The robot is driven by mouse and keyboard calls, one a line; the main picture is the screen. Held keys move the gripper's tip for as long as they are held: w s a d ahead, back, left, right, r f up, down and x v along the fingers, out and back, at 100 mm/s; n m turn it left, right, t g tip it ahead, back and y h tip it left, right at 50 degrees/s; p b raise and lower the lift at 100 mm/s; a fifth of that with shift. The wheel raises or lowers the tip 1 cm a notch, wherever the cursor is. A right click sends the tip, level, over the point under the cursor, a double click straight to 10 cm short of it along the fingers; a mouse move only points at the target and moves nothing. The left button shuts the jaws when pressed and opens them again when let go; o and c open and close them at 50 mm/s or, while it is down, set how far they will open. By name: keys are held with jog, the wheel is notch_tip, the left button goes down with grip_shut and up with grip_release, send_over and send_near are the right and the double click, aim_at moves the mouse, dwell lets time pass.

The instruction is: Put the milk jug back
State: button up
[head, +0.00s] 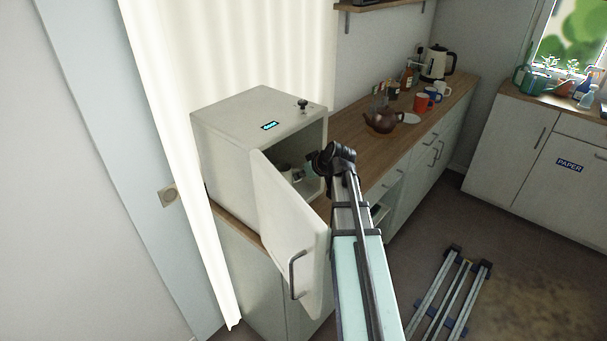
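A small white fridge (235,150) stands on the counter at the left, with its door (285,225) swung open toward me. My arm reaches to the fridge opening. My gripper (306,172) is at the opening, just inside or in front of it. It is small and dark here, and its fingers cannot be made out. A pale rounded thing (284,168) shows inside the fridge to the left of my gripper, partly hidden by the door. It may be the milk jug, but I cannot tell, nor whether my gripper touches it.
A brown teapot (383,119), a red mug (421,103) and a kettle (437,64) stand along the wooden counter (352,150) behind my arm. A low rail frame (455,295) lies on the floor at right. The door's handle (294,274) sticks out toward me.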

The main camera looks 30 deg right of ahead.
jog(key=shift+r, duration=0.1)
jog(key=shift+r, duration=0.15)
jog(key=shift+s+r, duration=0.1)
jog(key=shift+s, duration=0.15)
jog(key=b+v, duration=0.2)
jog(key=v, duration=0.9)
jog(key=shift+r, duration=0.15)
jog(key=shift+s+d, duration=0.1)
jog(key=shift+c, duration=0.4)
dwell(0.3)
